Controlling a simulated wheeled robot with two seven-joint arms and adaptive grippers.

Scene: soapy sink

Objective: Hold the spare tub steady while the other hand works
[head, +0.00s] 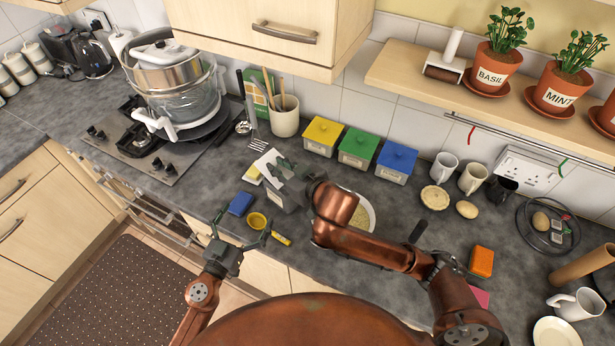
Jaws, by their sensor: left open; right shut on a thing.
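A small round yellow tub (257,220) stands at the counter's front edge and looks like the spare tub. My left gripper (242,228) is open in front of it, its fingers spread and one close by the tub's right side; I cannot tell whether they touch. My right gripper (279,176) is further back over the counter. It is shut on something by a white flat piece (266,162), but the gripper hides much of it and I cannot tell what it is. A blue block (240,203) lies left of the tub, and a yellow piece (281,239) lies to its right.
Yellow (323,136), green (357,147) and blue-lidded (396,161) boxes line the wall. A utensil pot (285,119) and the hob (165,160) with a large pot are at left. An orange block (481,262) lies at right.

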